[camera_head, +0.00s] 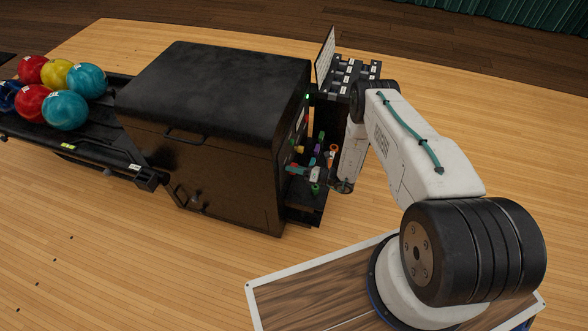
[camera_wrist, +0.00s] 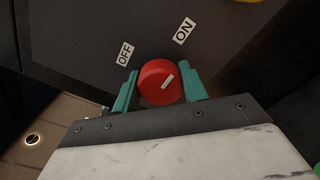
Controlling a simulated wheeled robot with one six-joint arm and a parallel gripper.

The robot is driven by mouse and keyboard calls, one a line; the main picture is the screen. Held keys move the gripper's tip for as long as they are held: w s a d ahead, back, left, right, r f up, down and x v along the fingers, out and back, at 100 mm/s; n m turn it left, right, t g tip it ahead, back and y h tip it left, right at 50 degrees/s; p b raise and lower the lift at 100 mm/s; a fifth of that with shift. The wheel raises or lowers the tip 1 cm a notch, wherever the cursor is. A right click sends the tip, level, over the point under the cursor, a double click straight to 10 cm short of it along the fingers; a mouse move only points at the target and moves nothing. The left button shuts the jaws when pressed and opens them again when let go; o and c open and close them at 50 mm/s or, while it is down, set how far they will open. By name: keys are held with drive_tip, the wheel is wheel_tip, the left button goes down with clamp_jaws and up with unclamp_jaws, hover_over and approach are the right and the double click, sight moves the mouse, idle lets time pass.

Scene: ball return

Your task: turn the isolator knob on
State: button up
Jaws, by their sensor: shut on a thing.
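In the head view my gripper (camera_head: 305,173) reaches the side of the black machine (camera_head: 215,130); the knob is hard to make out there.
Several coloured bowling balls (camera_head: 65,110) lie on a rack (camera_head: 75,143) left of the machine. An open side bay (camera_head: 318,203) with small coloured parts lies beside my gripper. A black rack (camera_head: 355,75) stands behind my arm.

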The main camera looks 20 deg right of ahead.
drive_tip(key=o, duration=1)
drive_tip(key=shift+d, duration=0.1)
drive_tip(key=v, duration=0.7)
drive_tip(key=shift+s+d, duration=0.25)
